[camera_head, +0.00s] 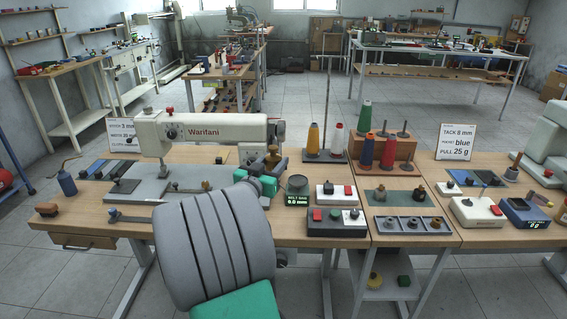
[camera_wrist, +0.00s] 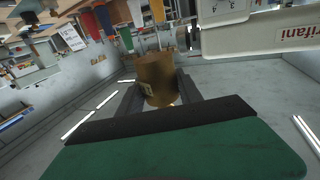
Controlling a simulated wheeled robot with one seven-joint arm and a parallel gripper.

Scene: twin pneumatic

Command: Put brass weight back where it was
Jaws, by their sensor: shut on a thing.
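My gripper (camera_head: 272,160) is raised in front of the head end of the sewing machine in the head view, above the table. In the wrist view its two dark fingers (camera_wrist: 159,92) are shut on the brass weight (camera_wrist: 157,76), a short brownish-gold cylinder with a small pale label. In the head view the weight (camera_head: 272,157) shows small between the fingers, partly covered by them. A grey slotted tray (camera_head: 402,232) near the front of the right-hand table holds several small dark knob-like pieces. A teal mat (camera_head: 398,197) behind it carries two more small brownish pieces.
The white sewing machine (camera_head: 215,127) stands left of my gripper. A belt-gap display (camera_head: 297,198) and button boxes (camera_head: 335,220) lie to its right. Tall thread spools (camera_head: 313,138) and a wooden spool rack (camera_head: 385,150) stand behind. A blue scale (camera_head: 524,213) is at far right.

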